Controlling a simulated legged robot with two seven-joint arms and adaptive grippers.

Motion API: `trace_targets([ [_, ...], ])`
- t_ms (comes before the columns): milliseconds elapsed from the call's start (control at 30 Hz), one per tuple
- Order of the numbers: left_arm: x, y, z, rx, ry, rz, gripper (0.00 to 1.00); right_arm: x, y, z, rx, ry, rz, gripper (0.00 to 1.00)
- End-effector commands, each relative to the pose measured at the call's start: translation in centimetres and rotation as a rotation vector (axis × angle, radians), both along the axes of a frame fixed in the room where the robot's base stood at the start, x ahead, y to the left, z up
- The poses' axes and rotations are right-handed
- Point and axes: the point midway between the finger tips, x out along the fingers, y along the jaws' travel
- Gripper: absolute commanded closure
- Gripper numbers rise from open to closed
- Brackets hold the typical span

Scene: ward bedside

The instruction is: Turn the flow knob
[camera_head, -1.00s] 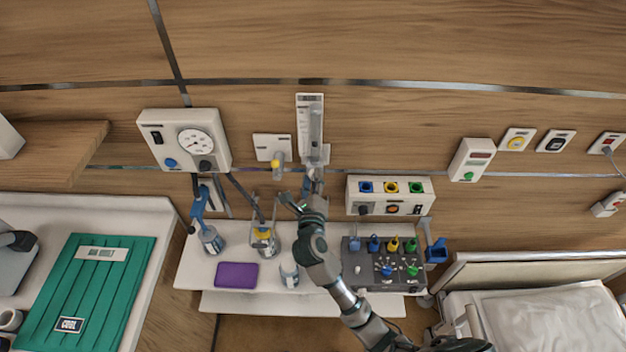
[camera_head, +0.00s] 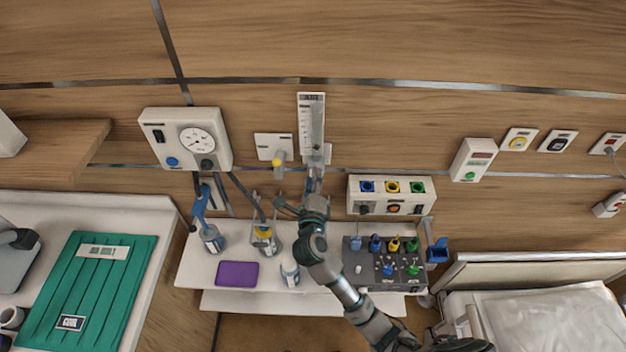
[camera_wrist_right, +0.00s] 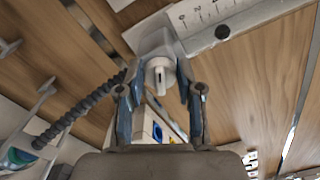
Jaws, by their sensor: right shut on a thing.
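The flow knob (camera_wrist_right: 160,74) is a small white cylinder with a dark mark on its face, below the body of the flowmeter in the right wrist view. The white flowmeter (camera_head: 311,118), with a scale and clear tube, hangs on the wall; its lower end also shows in the wrist view (camera_wrist_right: 235,28). My right gripper (camera_wrist_right: 159,80) is shut on the knob, one blue-grey finger on each side. In the head view my right gripper (camera_head: 313,184) is just below the flowmeter and hides the knob. My left gripper is not in view.
A gauge box (camera_head: 183,140) and a yellow-tipped wall outlet (camera_head: 273,148) are left of the flowmeter. A socket panel (camera_head: 391,195) is to its right. Below, the shelf (camera_head: 200,280) bears jars, a purple pad (camera_head: 237,274) and a grey rack (camera_head: 385,262). A corrugated hose (camera_wrist_right: 80,108) runs beside my gripper.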

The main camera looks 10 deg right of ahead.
Motion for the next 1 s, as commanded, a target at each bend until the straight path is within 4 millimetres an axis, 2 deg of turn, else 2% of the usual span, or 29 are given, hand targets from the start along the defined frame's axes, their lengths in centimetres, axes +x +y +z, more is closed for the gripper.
trace_targets([
  [100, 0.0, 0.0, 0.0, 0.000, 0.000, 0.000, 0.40, 0.0, 0.1, -0.5, 0.002, 0.010, 0.001, 0.99],
  [133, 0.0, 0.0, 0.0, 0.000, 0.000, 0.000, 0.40, 0.0, 0.1, -0.5, 0.002, 0.010, 0.001, 0.59],
  [200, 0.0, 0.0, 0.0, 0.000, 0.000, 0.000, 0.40, 0.0, 0.0, -0.4, 0.001, 0.008, 0.001, 0.42],
  [233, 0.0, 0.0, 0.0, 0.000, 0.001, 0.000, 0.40, 0.0, 0.0, -0.4, 0.002, 0.008, 0.001, 0.39],
  [500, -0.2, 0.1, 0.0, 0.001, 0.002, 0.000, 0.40, -0.1, 0.0, -0.1, 0.002, 0.003, 0.000, 0.39],
  [633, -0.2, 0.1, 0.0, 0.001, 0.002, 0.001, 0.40, -0.9, 0.3, -0.2, 0.003, 0.004, 0.002, 0.39],
  [767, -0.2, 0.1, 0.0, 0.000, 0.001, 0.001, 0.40, -3.2, 1.0, -0.3, 0.006, 0.005, 0.002, 0.39],
  [1000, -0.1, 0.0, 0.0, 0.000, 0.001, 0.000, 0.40, -8.2, 2.5, -0.4, 0.004, 0.009, 0.001, 0.39],
])
